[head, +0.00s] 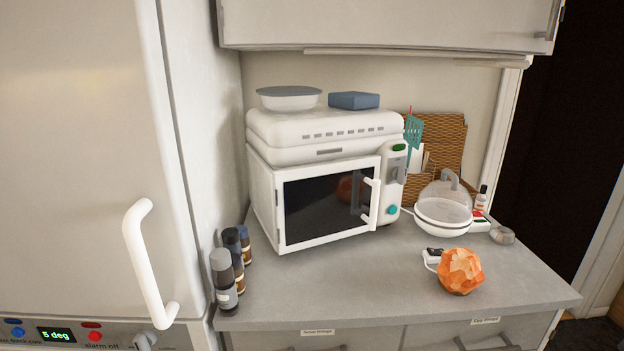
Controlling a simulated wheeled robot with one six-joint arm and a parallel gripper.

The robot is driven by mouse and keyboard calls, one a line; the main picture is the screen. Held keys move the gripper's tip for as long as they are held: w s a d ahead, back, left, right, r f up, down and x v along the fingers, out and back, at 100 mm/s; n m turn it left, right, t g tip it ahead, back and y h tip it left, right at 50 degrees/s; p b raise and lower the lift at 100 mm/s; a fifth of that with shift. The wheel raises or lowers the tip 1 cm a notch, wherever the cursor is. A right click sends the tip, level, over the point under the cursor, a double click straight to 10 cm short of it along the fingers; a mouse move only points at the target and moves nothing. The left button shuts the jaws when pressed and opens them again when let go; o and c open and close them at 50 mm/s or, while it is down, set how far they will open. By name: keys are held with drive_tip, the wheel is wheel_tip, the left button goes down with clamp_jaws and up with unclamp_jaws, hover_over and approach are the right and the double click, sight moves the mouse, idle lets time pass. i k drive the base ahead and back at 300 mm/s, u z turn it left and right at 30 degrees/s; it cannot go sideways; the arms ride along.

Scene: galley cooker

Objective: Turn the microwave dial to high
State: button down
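The white microwave (264,205) stands on the counter against the back wall, with its dark-windowed door (318,208) shut. A white handle (376,196) is on the door's right side. The narrow control panel (390,187) at its right end has a small green display (399,147) at the top and a round teal control (393,210) low down. Grey shapes between them are too small to make out. I cannot tell which control is the dial, or its setting. My gripper is not in view.
A salt lamp-like orange lump (461,271) sits on the counter (350,285) at front right. A fridge handle (150,265) juts out at far left. The counter before the microwave is clear.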

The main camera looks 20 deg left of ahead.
sight(399, 174)
drive_tip(key=z, duration=1.5)
drive_tip(key=i, duration=0.35)
drive_tip(key=u, duration=1.55)
